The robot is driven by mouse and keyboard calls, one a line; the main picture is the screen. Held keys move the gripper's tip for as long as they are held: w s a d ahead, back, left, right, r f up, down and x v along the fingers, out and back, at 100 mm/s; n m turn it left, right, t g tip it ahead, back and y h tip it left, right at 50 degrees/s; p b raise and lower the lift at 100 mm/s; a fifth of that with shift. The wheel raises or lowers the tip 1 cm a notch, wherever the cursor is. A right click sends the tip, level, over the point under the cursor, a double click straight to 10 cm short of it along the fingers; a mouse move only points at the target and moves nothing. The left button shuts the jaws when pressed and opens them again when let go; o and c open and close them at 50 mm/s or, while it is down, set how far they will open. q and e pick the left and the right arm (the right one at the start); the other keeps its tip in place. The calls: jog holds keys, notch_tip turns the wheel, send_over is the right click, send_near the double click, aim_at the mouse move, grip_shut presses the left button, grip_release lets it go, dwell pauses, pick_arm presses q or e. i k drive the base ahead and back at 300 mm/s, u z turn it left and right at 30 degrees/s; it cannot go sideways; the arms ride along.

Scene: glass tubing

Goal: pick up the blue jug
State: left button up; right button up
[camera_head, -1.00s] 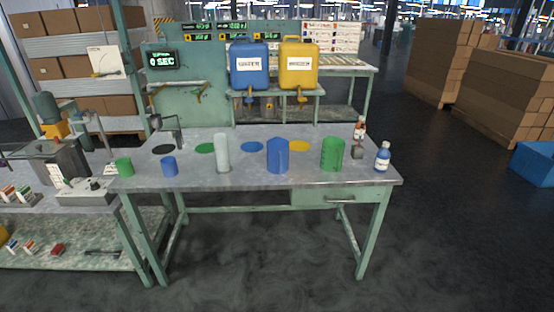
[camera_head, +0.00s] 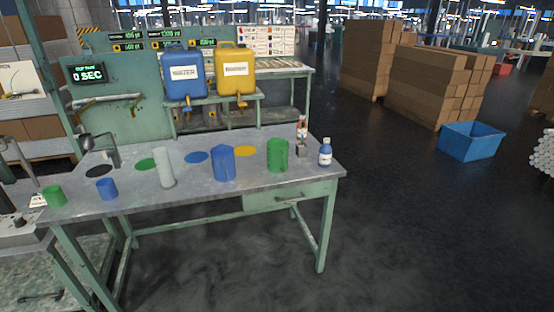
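The blue jug (camera_head: 223,164) stands upright near the front edge of the grey table (camera_head: 200,196), right of the middle. A green jug (camera_head: 277,156) stands to its right. A tall pale cylinder (camera_head: 164,168) stands to its left. A small blue cup (camera_head: 107,189) and a small green cup (camera_head: 54,196) are at the table's left end. Neither of my grippers shows in the view. Nothing touches the blue jug.
A white bottle with a blue label (camera_head: 325,152) stands at the table's right end. Blue (camera_head: 184,80) and yellow (camera_head: 235,76) containers sit on a shelf behind. A blue bin (camera_head: 470,141) and stacked cartons (camera_head: 437,85) are at right. Floor before the table is clear.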

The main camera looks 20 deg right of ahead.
aim_at(223, 157)
jog(key=k, duration=0.55)
jog(key=z, duration=1.05)
jog(key=i, duration=1.85)
jog(key=u, duration=0.4)
